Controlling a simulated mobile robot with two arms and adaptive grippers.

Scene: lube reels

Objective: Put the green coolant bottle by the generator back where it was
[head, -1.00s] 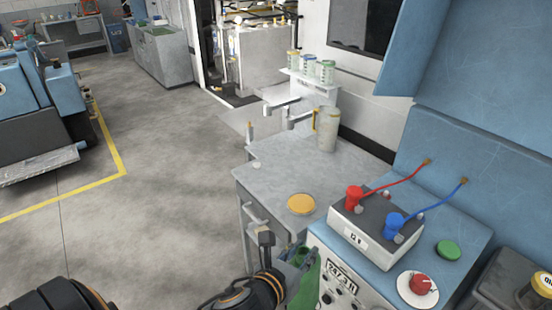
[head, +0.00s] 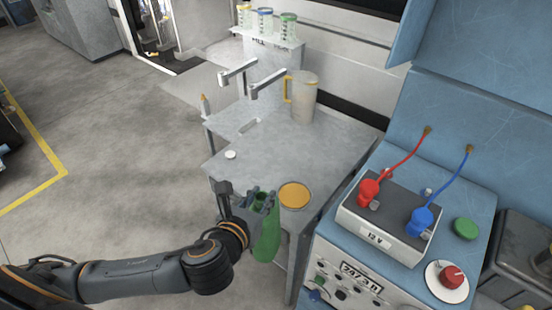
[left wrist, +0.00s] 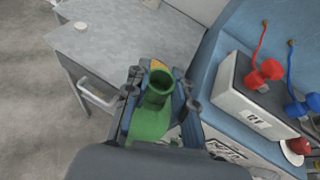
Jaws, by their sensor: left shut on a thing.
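The green coolant bottle (head: 267,238) is held upright in my left gripper (head: 258,203), which is shut around its upper part. The left wrist view shows the bottle's open round neck (left wrist: 158,88) between the fingers (left wrist: 160,105). In the head view the bottle hangs at the front edge of the grey bench (head: 297,155), beside an orange-yellow disc (head: 294,195) on the bench top. The blue generator cabinet (head: 462,205) stands to the right, with a 12 V battery (head: 388,225) on top. My right gripper is out of view.
A pitcher with a yellow handle (head: 304,98) stands at the back of the bench. A small white cap (head: 230,155) lies near the left edge. Open floor (head: 110,170) is on the left.

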